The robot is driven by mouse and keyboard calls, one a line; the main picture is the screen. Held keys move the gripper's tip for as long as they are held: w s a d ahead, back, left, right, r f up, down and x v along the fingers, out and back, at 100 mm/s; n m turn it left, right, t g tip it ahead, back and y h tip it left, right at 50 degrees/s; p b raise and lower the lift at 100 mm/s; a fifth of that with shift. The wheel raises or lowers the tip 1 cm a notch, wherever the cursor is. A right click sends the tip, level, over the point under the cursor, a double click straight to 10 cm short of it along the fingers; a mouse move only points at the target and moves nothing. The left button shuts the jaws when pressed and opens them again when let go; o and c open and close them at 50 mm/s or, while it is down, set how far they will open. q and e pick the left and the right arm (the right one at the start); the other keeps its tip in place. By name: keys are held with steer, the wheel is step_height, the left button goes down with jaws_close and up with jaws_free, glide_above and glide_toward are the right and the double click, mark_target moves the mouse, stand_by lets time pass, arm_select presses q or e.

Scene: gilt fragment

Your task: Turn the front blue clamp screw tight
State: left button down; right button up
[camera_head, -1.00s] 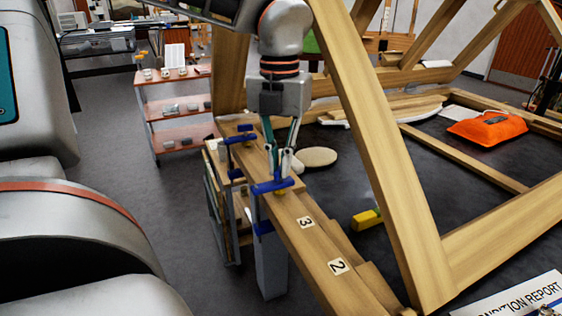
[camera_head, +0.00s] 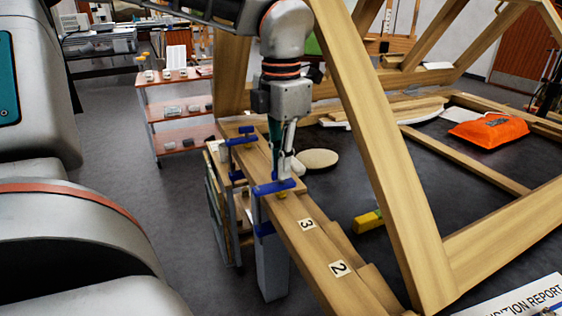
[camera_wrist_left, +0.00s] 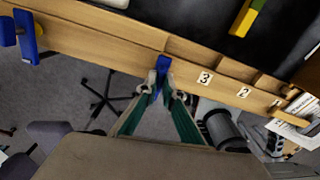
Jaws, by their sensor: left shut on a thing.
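The front blue clamp (camera_head: 262,230) sits on the wooden beam (camera_head: 308,246), with its blue screw bar (camera_head: 265,188) just above the beam's top. My left gripper (camera_head: 286,176) points down at this clamp and its fingers meet at the screw bar. In the left wrist view, the fingers (camera_wrist_left: 160,86) are shut on the blue screw (camera_wrist_left: 163,66) at the beam's edge. A second blue clamp (camera_head: 240,142) stands farther back on the beam; it also shows in the left wrist view (camera_wrist_left: 27,36). My right gripper is not in view.
Number tags 3 (camera_head: 307,224) and 2 (camera_head: 339,268) lie on the beam. A slanted wooden beam (camera_head: 375,150) rises close to the right of my left arm. A yellow block (camera_head: 367,222), an orange bag (camera_head: 488,129) and a shelf cart (camera_head: 178,112) stand apart.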

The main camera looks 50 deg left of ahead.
arm_select(q)
steer(key=shift+r, duration=0.1)
stand_by(0.4)
steer(key=c, duration=2.2)
jaws_free()
